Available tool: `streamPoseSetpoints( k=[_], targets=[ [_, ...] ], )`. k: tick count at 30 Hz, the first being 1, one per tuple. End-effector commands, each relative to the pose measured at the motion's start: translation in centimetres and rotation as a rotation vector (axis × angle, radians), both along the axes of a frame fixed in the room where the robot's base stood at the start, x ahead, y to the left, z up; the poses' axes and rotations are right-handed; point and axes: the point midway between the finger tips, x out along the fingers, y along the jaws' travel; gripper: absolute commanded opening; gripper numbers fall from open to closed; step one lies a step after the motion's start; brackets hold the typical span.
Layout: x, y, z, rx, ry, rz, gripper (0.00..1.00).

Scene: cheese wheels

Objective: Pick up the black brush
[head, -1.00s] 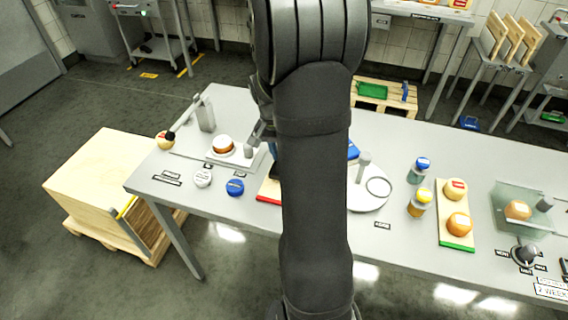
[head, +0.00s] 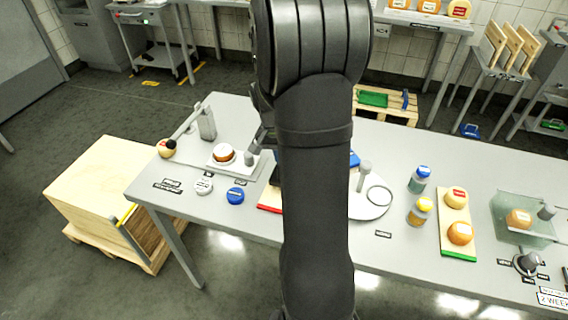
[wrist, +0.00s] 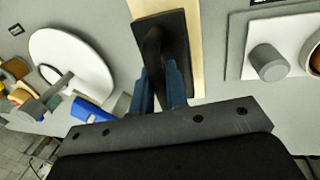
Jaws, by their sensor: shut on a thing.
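The black brush (wrist: 172,32) shows in the wrist view, in front of a pale board (wrist: 196,60). My gripper (wrist: 162,78) has its two blue fingers shut on the brush's handle. I cannot tell whether the brush touches the board or is held a little above it. In the head view my arm covers the gripper and most of the brush. The red-edged end of a board (head: 268,208) shows just left of my arm.
Left of my arm stands a white plate with a cheese (head: 224,153), near a blue lid (head: 236,196). Right of it are a round white stand (head: 372,208), two jars (head: 419,180) and a green-edged board (head: 458,256) with cheeses. The table's front edge is close.

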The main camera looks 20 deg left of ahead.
Motion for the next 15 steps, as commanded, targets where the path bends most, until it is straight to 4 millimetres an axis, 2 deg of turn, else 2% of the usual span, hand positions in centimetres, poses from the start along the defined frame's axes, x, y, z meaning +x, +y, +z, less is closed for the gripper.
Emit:
streamPoseSetpoints(
  k=[6, 15],
  targets=[
    [0.1, 0.0, 3.6, 0.003, -0.006, 0.000, 0.00],
    [-0.9, -6.9, 7.5, 0.001, -0.003, -0.005, 0.00]
  ],
)
